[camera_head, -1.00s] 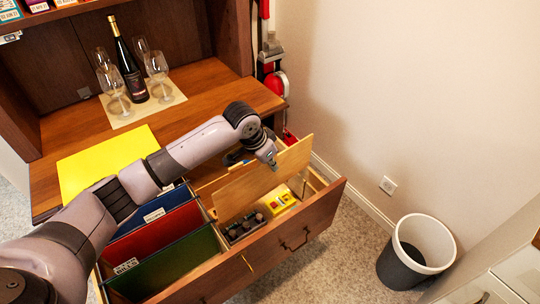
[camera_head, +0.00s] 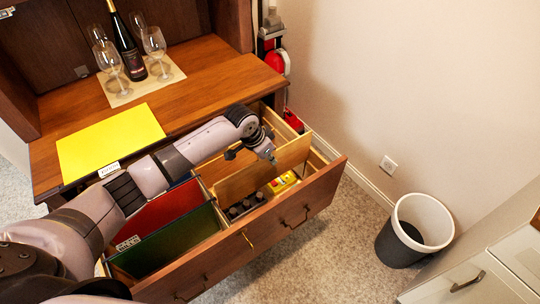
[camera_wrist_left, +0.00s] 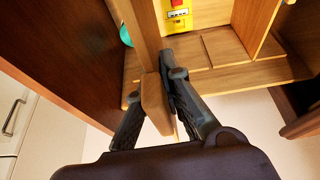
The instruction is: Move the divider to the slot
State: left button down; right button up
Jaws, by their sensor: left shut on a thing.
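The divider (camera_head: 250,178) is a light wooden panel that stands across the right part of the open drawer (camera_head: 270,230). My left gripper (camera_head: 271,156) is shut on its upper right edge. In the left wrist view the divider (camera_wrist_left: 152,95) is between the two fingers of the left gripper (camera_wrist_left: 160,90). The divider's lower edge is partly hidden by the drawer front and the contents, so I cannot tell whether it sits in a slot. My right gripper is not in view.
The drawer holds a red folder (camera_head: 160,217), a green folder (camera_head: 175,243), dark round items (camera_head: 240,208) and a yellow item (camera_head: 284,182). A bin (camera_head: 415,230) stands right.

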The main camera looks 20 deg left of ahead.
aim_at(270, 180)
pick_arm(q)
jog(key=shift+p, duration=1.2)
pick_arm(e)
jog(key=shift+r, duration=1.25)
pick_arm(q)
jog(key=shift+f, duration=0.1)
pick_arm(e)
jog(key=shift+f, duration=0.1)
